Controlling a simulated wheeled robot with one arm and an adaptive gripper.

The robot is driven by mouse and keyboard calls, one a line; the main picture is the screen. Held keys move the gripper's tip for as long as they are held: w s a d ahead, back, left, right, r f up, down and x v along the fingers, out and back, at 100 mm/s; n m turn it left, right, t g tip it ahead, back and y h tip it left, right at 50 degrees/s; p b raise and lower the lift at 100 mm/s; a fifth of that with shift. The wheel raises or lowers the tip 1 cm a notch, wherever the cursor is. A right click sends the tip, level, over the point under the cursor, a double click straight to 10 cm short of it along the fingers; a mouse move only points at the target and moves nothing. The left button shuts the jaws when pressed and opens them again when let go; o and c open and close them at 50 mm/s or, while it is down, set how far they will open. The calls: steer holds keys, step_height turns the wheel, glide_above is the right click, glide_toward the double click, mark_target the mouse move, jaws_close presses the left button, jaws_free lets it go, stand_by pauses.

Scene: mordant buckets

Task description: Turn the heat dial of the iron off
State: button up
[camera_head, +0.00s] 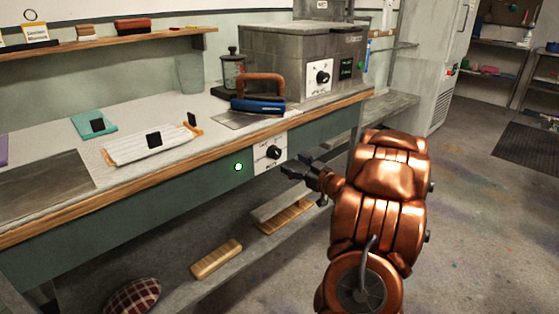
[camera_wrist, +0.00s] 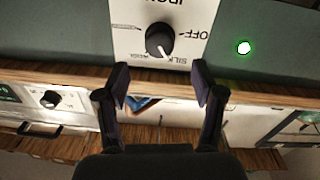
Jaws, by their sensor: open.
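The iron's heat dial (camera_head: 273,153) is a black knob on a white panel on the bench's green front. In the wrist view the dial (camera_wrist: 160,40) has a white mark facing the SILK label, away from OFF (camera_wrist: 205,33). A green light (camera_head: 238,167) glows beside the panel. The blue iron (camera_head: 258,105) with a brown handle stands on the bench above. My gripper (camera_head: 303,170) is open and empty, just right of the panel in the head view. In the wrist view its fingertips (camera_wrist: 161,78) are spread, with the dial beyond the gap, apart from them.
The wooden bench edge (camera_head: 190,147) runs above the dial. A grey tank (camera_head: 295,60) with its own dial (camera_head: 320,77) stands behind the iron. A lower shelf (camera_head: 180,285) holds wooden brushes (camera_head: 216,259) and a checked cushion (camera_head: 132,296).

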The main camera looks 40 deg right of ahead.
mark_target(278, 155)
steer(key=shift+w+d+b, duration=0.15)
steer(key=shift+w+b, duration=0.05)
steer(key=shift+w, duration=1.65)
steer(key=shift+w+d+b, duration=0.1)
steer(key=shift+w+b, duration=0.1)
steer(key=shift+w, duration=1.6)
steer(key=shift+c, duration=0.5)
steer(key=c, duration=1)
steer(key=shift+c, duration=0.2)
